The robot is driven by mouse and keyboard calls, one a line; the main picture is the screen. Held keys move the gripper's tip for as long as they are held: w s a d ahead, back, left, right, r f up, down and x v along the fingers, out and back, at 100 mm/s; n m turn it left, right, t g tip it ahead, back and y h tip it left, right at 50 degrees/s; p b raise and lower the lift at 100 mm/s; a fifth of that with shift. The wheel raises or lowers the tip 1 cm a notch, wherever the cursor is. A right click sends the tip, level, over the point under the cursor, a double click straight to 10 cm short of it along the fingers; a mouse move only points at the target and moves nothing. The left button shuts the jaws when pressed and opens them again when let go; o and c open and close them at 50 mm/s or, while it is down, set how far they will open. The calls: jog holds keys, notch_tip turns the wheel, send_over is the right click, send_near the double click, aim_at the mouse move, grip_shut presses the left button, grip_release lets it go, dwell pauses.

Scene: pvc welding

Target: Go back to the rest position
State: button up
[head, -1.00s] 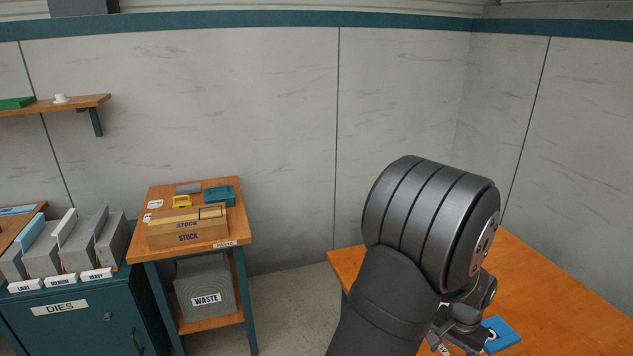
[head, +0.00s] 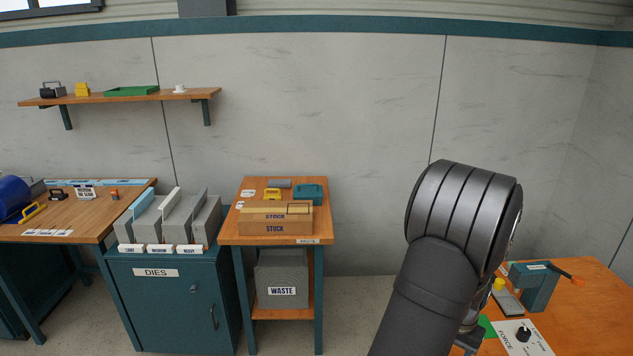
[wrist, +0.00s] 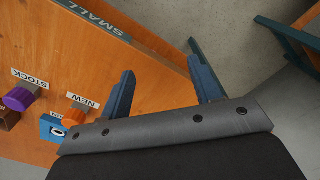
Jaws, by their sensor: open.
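My gripper (wrist: 162,92) shows in the wrist view with its two dark blue fingers spread apart and nothing between them. It is over the edge of an orange wooden table (wrist: 160,45) that carries a "SMALL" label strip (wrist: 97,18). In the head view my dark arm stands at the right and hides most of the gripper, in front of the right-hand table (head: 595,300).
On the table in the wrist view are a purple cylinder (wrist: 19,98), an orange one (wrist: 74,116) and a blue block (wrist: 52,130). In the head view, a teal press (head: 540,285) stands beside my arm. A stock table (head: 235,230) and dies cabinet (head: 170,300) stand left.

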jog(key=shift+w+a+f+n, duration=0.2)
jog(key=shift+w+a+n, duration=0.1)
jog(key=shift+w+a, duration=0.65)
